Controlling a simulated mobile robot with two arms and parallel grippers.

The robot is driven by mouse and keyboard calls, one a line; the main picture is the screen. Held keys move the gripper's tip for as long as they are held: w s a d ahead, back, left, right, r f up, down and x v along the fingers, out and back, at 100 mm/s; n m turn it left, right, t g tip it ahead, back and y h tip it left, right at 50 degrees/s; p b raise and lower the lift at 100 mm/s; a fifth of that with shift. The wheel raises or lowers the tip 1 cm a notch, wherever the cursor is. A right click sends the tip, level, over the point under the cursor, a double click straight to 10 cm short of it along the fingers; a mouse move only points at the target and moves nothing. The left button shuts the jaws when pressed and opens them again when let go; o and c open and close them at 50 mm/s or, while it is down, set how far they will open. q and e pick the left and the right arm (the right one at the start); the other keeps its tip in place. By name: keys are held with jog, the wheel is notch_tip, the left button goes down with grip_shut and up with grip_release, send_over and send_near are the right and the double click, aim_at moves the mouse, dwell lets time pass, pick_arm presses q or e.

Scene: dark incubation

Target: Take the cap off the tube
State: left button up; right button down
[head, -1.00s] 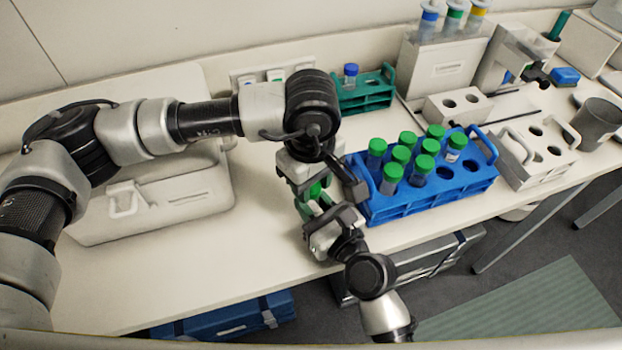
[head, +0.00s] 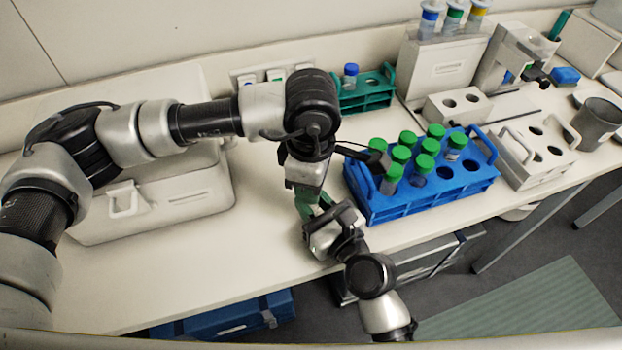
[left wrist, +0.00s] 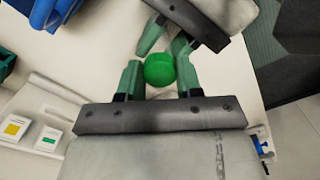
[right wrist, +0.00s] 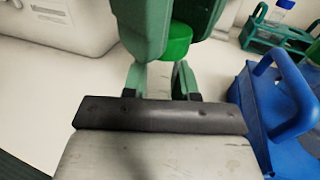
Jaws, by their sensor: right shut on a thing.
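The tube's green cap (left wrist: 160,70) sits between the fingers of my left gripper (left wrist: 159,80), which are apart on either side of it. In the right wrist view the cap (right wrist: 178,42) shows below the left fingers, just above my right gripper (right wrist: 158,82). The right gripper is shut on the tube under the cap; the tube's body is barely visible. In the head view both grippers meet over the front of the bench, left one (head: 308,198) above, right one (head: 322,212) coming from the front. The arms hide the cap there.
A blue rack (head: 440,195) with several green-capped tubes stands close to the right of the grippers. A teal rack (head: 366,100) with a blue-capped tube is behind. A white case (head: 170,205) lies to the left. The bench front between is clear.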

pick_arm(q)
jog(key=o, duration=0.4)
jog(key=shift+r, duration=2.35)
jog(key=shift+c, duration=0.4)
notch_tip(320, 180, up, 3)
jog(key=m, duration=0.5)
jog(key=shift+f+m, duration=0.1)
jog(key=shift+m, duration=0.5)
notch_tip(320, 180, down, 8)
jog(key=shift+r, duration=0.25)
